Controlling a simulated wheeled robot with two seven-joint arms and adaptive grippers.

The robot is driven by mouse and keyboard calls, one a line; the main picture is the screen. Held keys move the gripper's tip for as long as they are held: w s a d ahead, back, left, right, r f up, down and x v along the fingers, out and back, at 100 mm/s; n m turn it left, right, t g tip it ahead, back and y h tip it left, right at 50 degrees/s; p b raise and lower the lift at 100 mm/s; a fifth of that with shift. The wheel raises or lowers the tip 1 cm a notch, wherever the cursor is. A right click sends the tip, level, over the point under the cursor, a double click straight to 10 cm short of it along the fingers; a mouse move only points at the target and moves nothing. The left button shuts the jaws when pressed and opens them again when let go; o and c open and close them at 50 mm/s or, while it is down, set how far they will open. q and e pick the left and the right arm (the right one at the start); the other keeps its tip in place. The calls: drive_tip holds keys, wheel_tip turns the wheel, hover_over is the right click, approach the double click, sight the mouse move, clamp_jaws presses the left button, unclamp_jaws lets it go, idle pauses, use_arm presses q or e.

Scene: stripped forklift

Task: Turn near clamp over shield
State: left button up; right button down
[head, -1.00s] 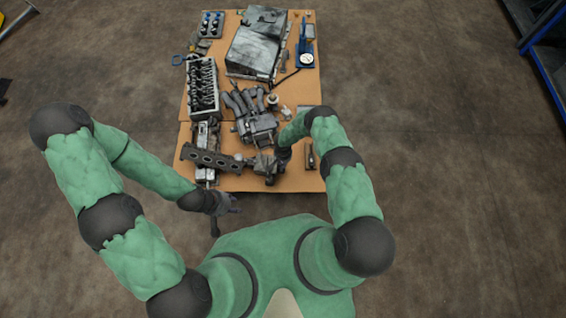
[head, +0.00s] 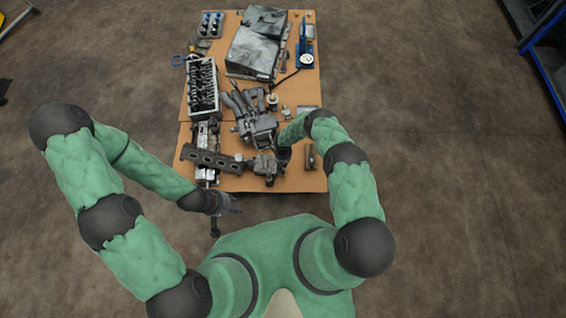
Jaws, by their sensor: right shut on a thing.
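A long dark metal plate with a row of holes (head: 212,159), possibly the shield, lies across the front left of the table. Its right end is beside a cluster of small grey metal parts (head: 263,164). My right gripper (head: 272,176) is low at the right of this cluster, shut on a small dark part there. The wrist hides most of the part, and I cannot tell whether it is the near clamp. My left gripper (head: 236,206) is empty just off the table's front edge, and its fingers are too small to judge.
The table (head: 300,182) also carries a cylinder block (head: 203,87), a grey engine part (head: 256,130), a large metal cover (head: 252,50) and a blue stand with a gauge (head: 306,57). The front right corner is mostly bare.

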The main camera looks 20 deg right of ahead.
drive_tip(key=n, duration=0.6)
drive_tip(key=shift+n, duration=0.3)
drive_tip(key=n, duration=0.5)
drive_tip(key=shift+w+a, duration=0.15)
drive_tip(key=shift+n, duration=0.4)
drive_tip(key=c, duration=1.2)
unclamp_jaws()
drive_tip(key=shift+r, duration=0.1)
drive_tip(key=shift+r, duration=5.9)
